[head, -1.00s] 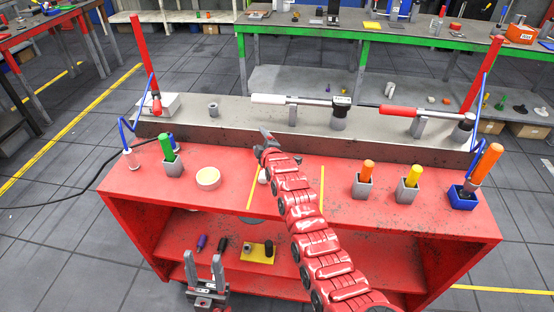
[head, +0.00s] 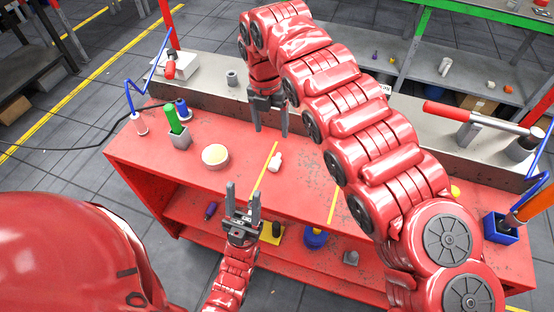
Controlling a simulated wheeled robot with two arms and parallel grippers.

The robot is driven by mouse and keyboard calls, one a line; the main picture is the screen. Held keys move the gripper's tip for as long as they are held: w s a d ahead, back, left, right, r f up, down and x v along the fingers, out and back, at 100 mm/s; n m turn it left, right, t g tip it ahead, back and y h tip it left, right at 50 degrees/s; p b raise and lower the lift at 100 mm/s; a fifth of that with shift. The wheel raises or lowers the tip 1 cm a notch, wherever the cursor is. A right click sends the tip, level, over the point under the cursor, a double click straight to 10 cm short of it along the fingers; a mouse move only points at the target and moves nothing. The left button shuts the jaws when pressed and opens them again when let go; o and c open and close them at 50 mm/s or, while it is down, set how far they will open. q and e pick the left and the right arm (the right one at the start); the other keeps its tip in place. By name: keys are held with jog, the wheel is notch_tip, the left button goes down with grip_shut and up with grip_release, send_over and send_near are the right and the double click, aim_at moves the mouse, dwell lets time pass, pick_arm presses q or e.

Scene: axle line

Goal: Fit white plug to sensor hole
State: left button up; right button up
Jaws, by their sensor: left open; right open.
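A small white piece, likely the white plug (head: 275,161), lies on the red bench top beside the left yellow line. My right gripper (head: 270,133) is open and empty, fingers pointing down, above the back of the bench and a little beyond the white piece. My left gripper (head: 243,190) is open and empty, fingers pointing up in the picture, at the front edge of the bench. It appears nearer than the white piece and apart from it. I cannot make out a sensor hole; my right arm covers much of the right side of the bench.
A round cream-topped dish (head: 215,156) and a holder with a green-handled tool (head: 174,120) stand at left on the red bench (head: 150,160). A blue holder (head: 500,228) stands at right. A torque wrench with a red handle (head: 457,111) lies on the back ledge.

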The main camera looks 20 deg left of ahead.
jog(key=p, duration=0.3)
send_over(275, 160)
jog(key=f, duration=0.9)
jog(key=shift+s+a+f, duration=0.1)
jog(key=shift+s+f, duration=0.1)
jog(key=shift+f, duration=0.1)
jog(key=shift+f+p, duration=0.4)
jog(key=shift+p, duration=0.15)
notch_tip(275, 160, down, 3)
jog(key=shift+w+p, duration=0.15)
jog(key=shift+p, duration=0.5)
jog(key=shift+f, duration=0.7)
grip_shut()
